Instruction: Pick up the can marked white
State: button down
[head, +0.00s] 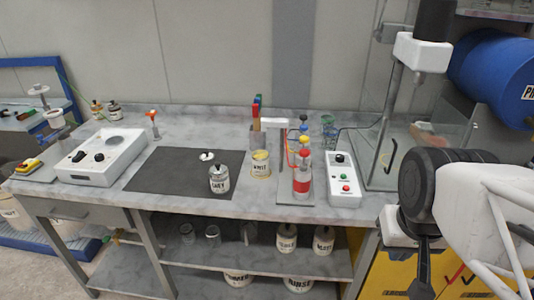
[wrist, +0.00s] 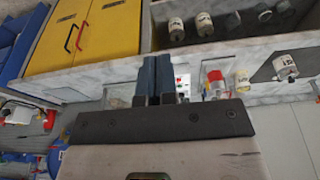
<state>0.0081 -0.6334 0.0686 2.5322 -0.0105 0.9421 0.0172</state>
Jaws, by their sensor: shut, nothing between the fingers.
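The can marked white (head: 261,168) stands upright on the grey worktop, just past the right edge of a dark mat. It has a pale, yellowish top and also shows in the wrist view (wrist: 242,82). My gripper (wrist: 158,60) is shut and empty, its two dark blue fingers together. It is well apart from the can, over toward the yellow cabinet side. A can with a dark label that seems to read grey (head: 219,181) stands on the mat, left of and nearer than the white can; it also shows in the wrist view (wrist: 285,66).
Right of the white can stand a red-banded bottle (head: 303,183) and a white control box (head: 346,182). A holder with coloured handles (head: 257,130) is close behind it. A white instrument (head: 102,157) is at left. The dark mat (head: 160,178) is mostly clear. More cans sit on the lower shelf (head: 255,262).

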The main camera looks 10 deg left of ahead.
dwell(0.3)
jog(key=shift+c, duration=0.8)
grip_release()
jog(key=w+a+n+t+y, duration=0.1)
jog(key=w+a+n, duration=0.1)
jog(key=w+a, duration=0.45)
jog(key=w+a+f+n+t, duration=0.1)
jog(key=w+a+t, duration=0.15)
jog(key=w, duration=0.75)
jog(key=w+a+n+t+y, duration=0.1)
jog(key=w+a+n, duration=0.1)
jog(key=w+a, duration=0.45)
jog(key=w+a+f+n+t+y, duration=0.15)
jog(key=w+a+f, duration=0.35)
jog(key=w+a, duration=0.55)
jog(key=m+t+y, duration=0.2)
jog(key=t, duration=0.2)
send_near(260, 164)
notch_tip(260, 164, up, 2)
jog(key=w, duration=0.2)
jog(key=shift+x, duration=0.75)
